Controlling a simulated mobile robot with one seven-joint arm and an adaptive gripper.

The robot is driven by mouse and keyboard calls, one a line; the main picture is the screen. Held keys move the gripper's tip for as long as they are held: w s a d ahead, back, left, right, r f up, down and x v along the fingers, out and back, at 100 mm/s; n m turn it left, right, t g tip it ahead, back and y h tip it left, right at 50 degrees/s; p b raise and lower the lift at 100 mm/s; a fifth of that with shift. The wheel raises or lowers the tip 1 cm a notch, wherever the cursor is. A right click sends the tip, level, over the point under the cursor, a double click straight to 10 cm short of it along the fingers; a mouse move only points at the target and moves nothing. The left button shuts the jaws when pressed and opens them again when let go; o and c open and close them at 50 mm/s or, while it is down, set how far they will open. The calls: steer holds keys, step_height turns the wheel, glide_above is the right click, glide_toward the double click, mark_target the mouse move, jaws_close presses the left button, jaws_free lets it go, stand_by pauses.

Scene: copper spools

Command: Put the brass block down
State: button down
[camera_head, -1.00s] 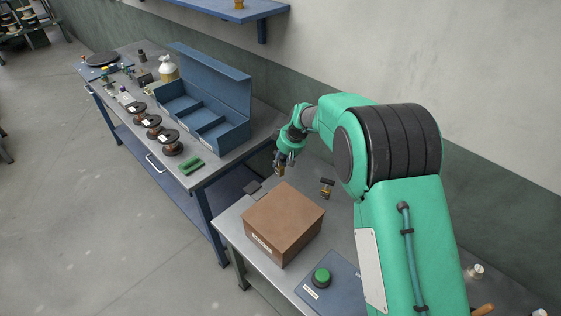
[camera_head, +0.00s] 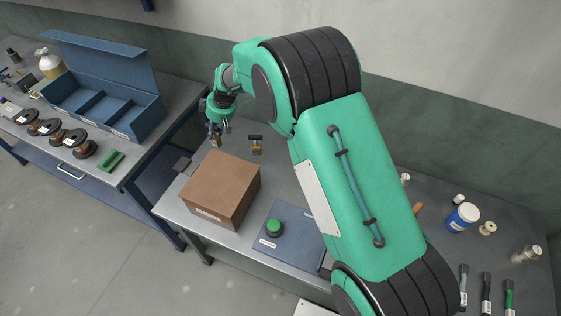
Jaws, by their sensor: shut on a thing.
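My gripper (camera_head: 213,132) is at the end of the green arm, behind the brown box, over the back left part of the near bench. It points down and is shut on a small brass block (camera_head: 215,142). The block shows only as a small yellowish piece below the fingers. I cannot tell whether it touches the bench top (camera_head: 190,205).
A brown box (camera_head: 222,188) stands just in front of my gripper. A brass piece with a dark bar top (camera_head: 256,144) stands to its right. A dark flat piece (camera_head: 183,164) lies left. A green button (camera_head: 274,228) sits on a blue plate. Spools (camera_head: 80,146) stand on the left bench.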

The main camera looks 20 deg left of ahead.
steer(key=s+d+f, duration=0.2)
steer(key=d, duration=1.5)
steer(key=s+d+f+n, duration=0.1)
steer(key=d+f, duration=0.1)
steer(key=d, duration=1.5)
steer(key=shift+s+d+f, duration=0.15)
steer(key=shift+s+d, duration=0.05)
steer(key=shift+s, duration=0.2)
steer(key=shift+a, duration=0.1)
steer(key=w+a+f, duration=0.1)
steer(key=w+a, duration=0.8)
steer(key=w, duration=0.4)
steer(key=shift+a+f+b, duration=0.2)
steer(key=shift+f+b, duration=0.05)
steer(key=shift+b, duration=0.15)
steer(key=shift+f+b, duration=0.45)
steer(key=shift+f, duration=1.3)
steer(key=shift+f, duration=0.15)
